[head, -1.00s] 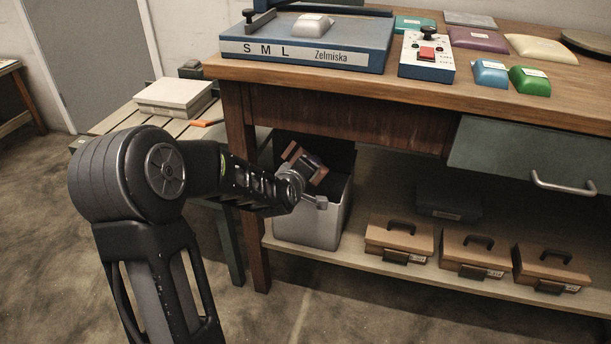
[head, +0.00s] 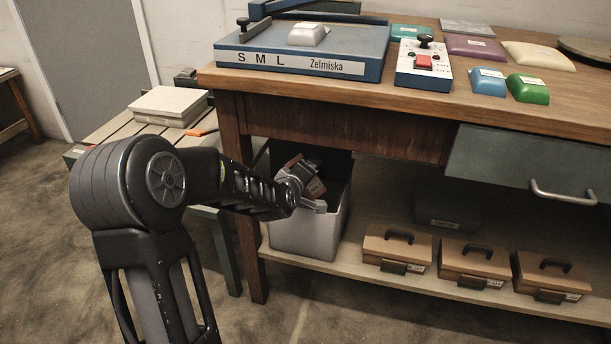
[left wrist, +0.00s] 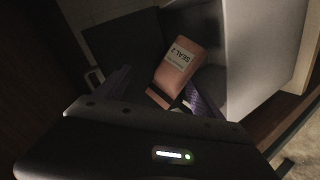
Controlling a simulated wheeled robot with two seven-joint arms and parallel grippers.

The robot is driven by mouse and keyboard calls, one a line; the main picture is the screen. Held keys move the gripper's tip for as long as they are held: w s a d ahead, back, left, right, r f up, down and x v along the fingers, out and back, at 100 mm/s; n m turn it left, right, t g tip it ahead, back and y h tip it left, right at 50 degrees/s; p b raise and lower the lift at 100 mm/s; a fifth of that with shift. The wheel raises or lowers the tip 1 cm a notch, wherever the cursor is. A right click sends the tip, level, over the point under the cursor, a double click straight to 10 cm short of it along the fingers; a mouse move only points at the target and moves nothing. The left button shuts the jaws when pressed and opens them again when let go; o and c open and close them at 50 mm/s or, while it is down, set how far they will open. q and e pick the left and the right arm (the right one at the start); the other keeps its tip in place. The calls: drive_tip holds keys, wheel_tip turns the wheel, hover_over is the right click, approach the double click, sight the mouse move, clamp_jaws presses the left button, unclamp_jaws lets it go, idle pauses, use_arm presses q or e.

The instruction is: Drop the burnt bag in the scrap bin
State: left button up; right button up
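The burnt bag, reddish brown with a pale label and a dark end, shows in the left wrist view (left wrist: 176,68) and partly in the head view (head: 316,187). It is inside the mouth of the scrap bin (head: 305,235), a light grey open box with a dark inside, on the lower shelf. My left gripper (left wrist: 158,92) is at the bin's opening, its purple fingers apart with a clear gap on the bag's left side. Whether the bag touches the right finger or the bin floor I cannot tell. My right gripper is not in view.
Several brown cases (head: 397,250) stand on the shelf right of the bin, with a dark box (head: 447,212) behind. The wooden bench top (head: 420,92) overhangs the bin, and a bench leg (head: 250,220) stands at its left. A green drawer (head: 530,165) sticks out at right.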

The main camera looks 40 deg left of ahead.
use_arm(q)
drive_tip(key=p+v, duration=0.2)
drive_tip(key=v, duration=0.5)
drive_tip(key=shift+s, duration=0.35)
drive_tip(key=shift+d+r, duration=0.1)
drive_tip(key=shift+r, duration=0.05)
idle(0.9)
